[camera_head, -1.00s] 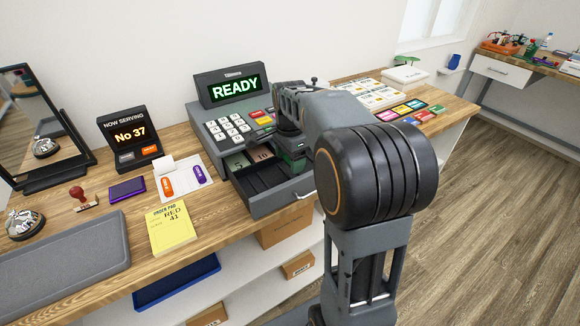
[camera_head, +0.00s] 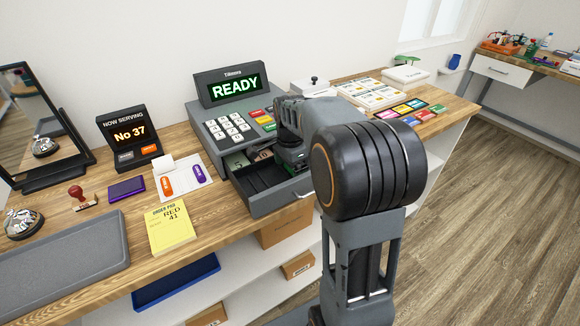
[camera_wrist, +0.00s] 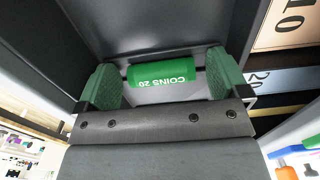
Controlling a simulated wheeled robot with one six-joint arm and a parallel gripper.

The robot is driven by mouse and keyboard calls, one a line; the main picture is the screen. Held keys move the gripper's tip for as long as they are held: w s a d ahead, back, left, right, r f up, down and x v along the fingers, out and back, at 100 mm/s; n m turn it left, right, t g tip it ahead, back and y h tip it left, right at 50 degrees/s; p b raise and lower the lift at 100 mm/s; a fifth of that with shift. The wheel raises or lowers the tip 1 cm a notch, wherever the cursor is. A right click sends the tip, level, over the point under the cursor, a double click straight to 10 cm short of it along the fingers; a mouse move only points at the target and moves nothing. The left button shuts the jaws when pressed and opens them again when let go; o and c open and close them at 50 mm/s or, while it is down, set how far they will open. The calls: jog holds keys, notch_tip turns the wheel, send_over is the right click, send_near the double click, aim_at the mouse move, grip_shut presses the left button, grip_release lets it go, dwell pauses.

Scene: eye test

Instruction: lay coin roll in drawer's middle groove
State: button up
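The green coin roll (camera_wrist: 162,74), printed "COINS 20", shows in the wrist view, lying crosswise between the two green fingers. My gripper (camera_wrist: 165,80) is open, with a narrow gap between each finger and the roll's ends. In the head view my gripper (camera_head: 291,152) is over the right part of the open cash drawer (camera_head: 249,199), and the roll is hidden there. The drawer's dark front compartments show to the left of my gripper. I cannot tell which groove, if any, is under the roll.
The register (camera_head: 225,128) stands behind the drawer, its display (camera_head: 235,88) reading READY. Banknotes (camera_wrist: 285,25) lie in slots beside my gripper. A yellow order pad (camera_head: 171,228) and a grey tray (camera_head: 70,262) are to the left. A white lidded box (camera_head: 312,87) stands behind my arm.

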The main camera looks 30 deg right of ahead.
jog(key=shift+r, duration=0.1)
notch_tip(320, 180, up, 12)
jog(key=p, duration=0.1)
jog(key=shift+p, duration=0.3)
dwell(0.3)
dwell(0.3)
